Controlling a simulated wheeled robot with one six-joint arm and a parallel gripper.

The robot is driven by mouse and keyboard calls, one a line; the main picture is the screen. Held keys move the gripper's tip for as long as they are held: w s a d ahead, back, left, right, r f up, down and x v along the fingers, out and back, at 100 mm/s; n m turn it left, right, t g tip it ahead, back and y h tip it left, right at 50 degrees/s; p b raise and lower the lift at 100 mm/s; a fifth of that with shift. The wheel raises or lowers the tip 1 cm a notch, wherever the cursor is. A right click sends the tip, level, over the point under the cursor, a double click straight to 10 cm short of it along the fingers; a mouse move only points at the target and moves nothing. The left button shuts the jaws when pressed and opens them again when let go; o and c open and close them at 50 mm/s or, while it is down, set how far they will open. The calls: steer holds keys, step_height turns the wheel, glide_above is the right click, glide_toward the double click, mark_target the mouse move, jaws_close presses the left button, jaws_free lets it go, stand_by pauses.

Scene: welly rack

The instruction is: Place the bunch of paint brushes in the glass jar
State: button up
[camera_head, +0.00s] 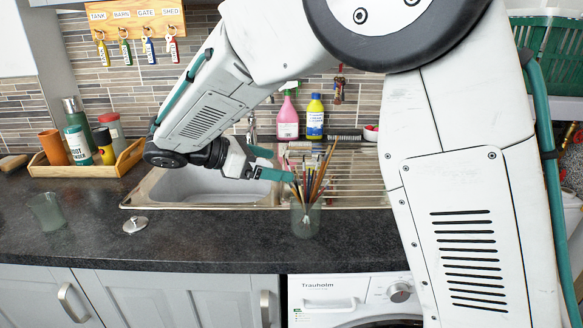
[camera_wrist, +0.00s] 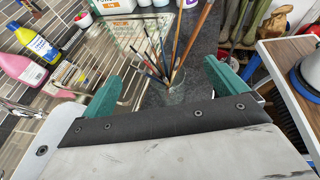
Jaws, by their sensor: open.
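The bunch of paint brushes (camera_head: 318,172) stands in a glass jar (camera_head: 306,220) on the dark worktop, in front of the drainer. The brushes lean in different directions with their upper parts above the rim. My gripper (camera_head: 281,165) is open beside the upper brushes, to their left in the head view. In the wrist view, the brushes (camera_wrist: 172,48) and jar (camera_wrist: 168,94) show beyond and between the spread green fingers of my gripper (camera_wrist: 162,72). The palm edge hides the jar's lower part there. A second, empty-looking glass (camera_head: 47,211) stands at the worktop's left.
A metal sink (camera_head: 215,187) with a ribbed drainer (camera_head: 355,185) lies behind the jar. A small metal lid (camera_head: 135,225) lies on the worktop. A wooden tray (camera_head: 125,161) of bottles stands at back left; pink (camera_head: 288,119) and yellow (camera_head: 315,119) bottles stand behind the sink.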

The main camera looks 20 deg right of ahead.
steer(key=s+d+r+m+g+y, duration=0.25)
steer(key=s+d+m+y, duration=0.55)
steer(key=s+d, duration=0.6)
steer(key=s+a+f+m+t+y, duration=0.1)
steer(key=s+f+m+y, duration=0.1)
steer(key=s+m, duration=0.3)
steer(key=s+a+f+m+t+y, duration=0.1)
steer(key=s+f+m+t+y, duration=0.1)
steer(key=s+m, duration=0.4)
steer(key=s+f+y, duration=0.1)
steer(key=s, duration=0.3)
steer(key=shift+s, duration=0.2)
